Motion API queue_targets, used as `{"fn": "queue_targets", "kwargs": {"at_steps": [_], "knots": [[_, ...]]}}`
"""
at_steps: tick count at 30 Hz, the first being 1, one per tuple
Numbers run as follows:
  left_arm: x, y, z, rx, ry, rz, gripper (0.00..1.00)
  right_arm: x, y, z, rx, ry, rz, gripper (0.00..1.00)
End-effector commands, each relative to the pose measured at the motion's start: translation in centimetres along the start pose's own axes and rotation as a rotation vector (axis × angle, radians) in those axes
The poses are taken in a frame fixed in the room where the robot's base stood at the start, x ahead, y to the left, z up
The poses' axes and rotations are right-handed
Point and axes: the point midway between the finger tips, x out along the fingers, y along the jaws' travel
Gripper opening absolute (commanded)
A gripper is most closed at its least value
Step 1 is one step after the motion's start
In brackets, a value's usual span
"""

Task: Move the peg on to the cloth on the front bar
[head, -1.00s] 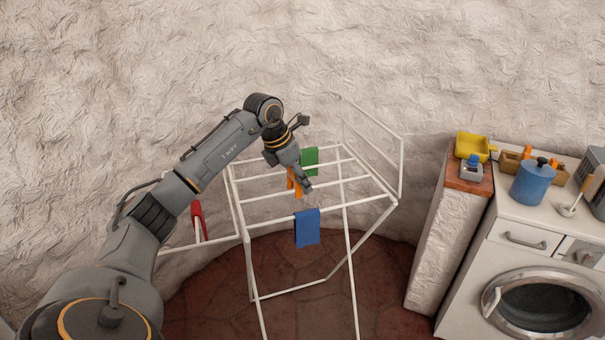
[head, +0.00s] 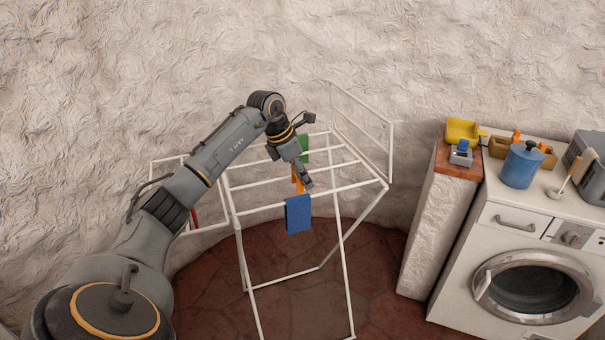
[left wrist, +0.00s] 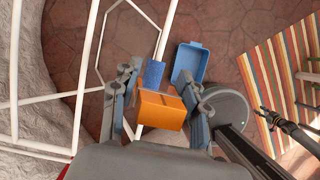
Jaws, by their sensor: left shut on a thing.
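My left gripper (head: 306,184) is shut on the orange peg (head: 296,182), just above and behind the front bar of the white drying rack. In the left wrist view the orange peg (left wrist: 162,110) sits between the two fingers and looks like a short block. The blue cloth (head: 298,214) hangs over the front bar (head: 345,190), just below the gripper. It shows beyond the peg in the left wrist view (left wrist: 153,73). The peg looks apart from the cloth, but the exact gap is hard to tell.
A green cloth (head: 304,147) hangs on a rear bar, close behind the gripper. A red thing (head: 194,217) on the left wing is mostly hidden by my arm. A blue tray (left wrist: 190,62) is low down. The washing machine (head: 530,285) stands right, clear of the rack.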

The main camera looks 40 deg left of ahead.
Motion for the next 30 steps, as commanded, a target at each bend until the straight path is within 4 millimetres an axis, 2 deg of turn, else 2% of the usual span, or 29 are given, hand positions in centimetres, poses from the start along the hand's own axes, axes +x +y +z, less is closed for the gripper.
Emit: {"fn": "queue_targets", "kwargs": {"at_steps": [1, 18, 30], "knots": [[0.7, 0.0, -0.3, 0.0, 0.0, -0.001, 0.25, 0.6, 0.0, 0.0, 0.0, 0.001, 0.0, 0.4], [4.4, -0.1, -1.8, -0.001, 0.0, -0.001, 0.25, 4.0, 0.0, 0.3, 0.0, 0.001, 0.001, 0.4], [6.6, 0.0, -2.8, -0.001, 0.001, -0.001, 0.25, 5.5, 0.2, 0.5, -0.001, 0.0, 0.003, 0.4]]}}
